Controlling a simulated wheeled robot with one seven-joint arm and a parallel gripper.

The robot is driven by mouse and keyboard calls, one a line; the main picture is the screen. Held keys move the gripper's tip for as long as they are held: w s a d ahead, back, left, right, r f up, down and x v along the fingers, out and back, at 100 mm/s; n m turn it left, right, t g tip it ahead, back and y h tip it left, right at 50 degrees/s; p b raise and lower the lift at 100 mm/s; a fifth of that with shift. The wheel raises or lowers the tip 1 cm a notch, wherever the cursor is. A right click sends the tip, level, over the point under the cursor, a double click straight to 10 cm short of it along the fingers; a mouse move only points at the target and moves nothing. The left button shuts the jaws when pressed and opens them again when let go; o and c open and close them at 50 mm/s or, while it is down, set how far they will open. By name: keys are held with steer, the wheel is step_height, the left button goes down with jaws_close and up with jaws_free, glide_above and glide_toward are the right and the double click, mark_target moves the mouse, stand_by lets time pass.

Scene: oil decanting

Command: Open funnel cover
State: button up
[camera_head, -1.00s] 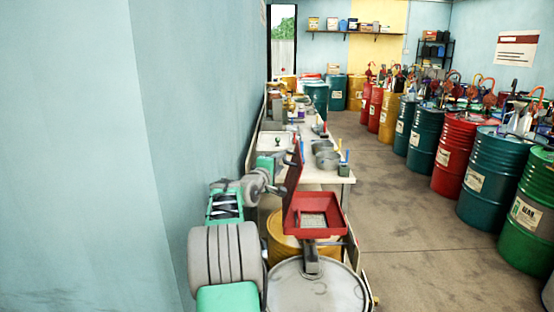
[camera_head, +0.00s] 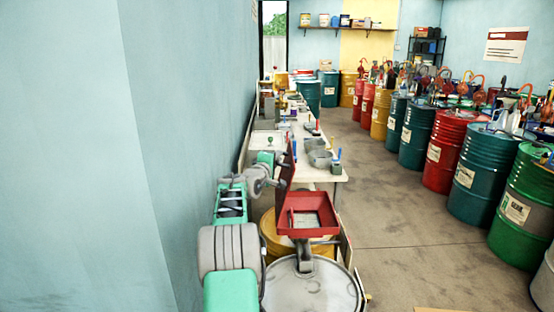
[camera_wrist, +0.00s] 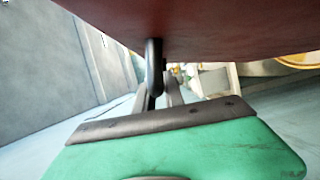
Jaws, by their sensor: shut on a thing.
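The red square funnel (camera_head: 308,232) stands on a grey-topped drum (camera_head: 312,290) in the head view, with a grate inside. Its red cover (camera_head: 286,172) is raised, standing steeply on the funnel's left side and leaning a little right at the top. My gripper (camera_wrist: 164,92) is at the cover's outer face and shut on its dark looped handle (camera_wrist: 153,66) in the wrist view. The cover's red surface (camera_wrist: 215,25) fills the top of that view. In the head view the cover partly hides my gripper.
A wall (camera_head: 180,130) runs close along my left side. A long worktable (camera_head: 322,175) with tins lies beyond the funnel, and a yellow drum (camera_head: 270,240) stands just behind it. Coloured drums (camera_head: 475,180) line the right. The floor aisle between is clear.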

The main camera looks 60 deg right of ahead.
jaws_close()
steer(key=shift+w, duration=0.1)
stand_by(0.8)
steer(key=w+a+n, duration=0.1)
steer(key=w+n+b, duration=0.1)
steer(key=w, duration=0.1)
steer(key=w+a+n+h, duration=0.1)
steer(key=w, duration=0.1)
steer(key=shift+a+f, duration=0.3)
steer(key=shift+f, duration=0.05)
steer(key=o, duration=0.6)
jaws_free()
steer(key=shift+s, duration=0.1)
steer(key=shift+r, duration=0.1)
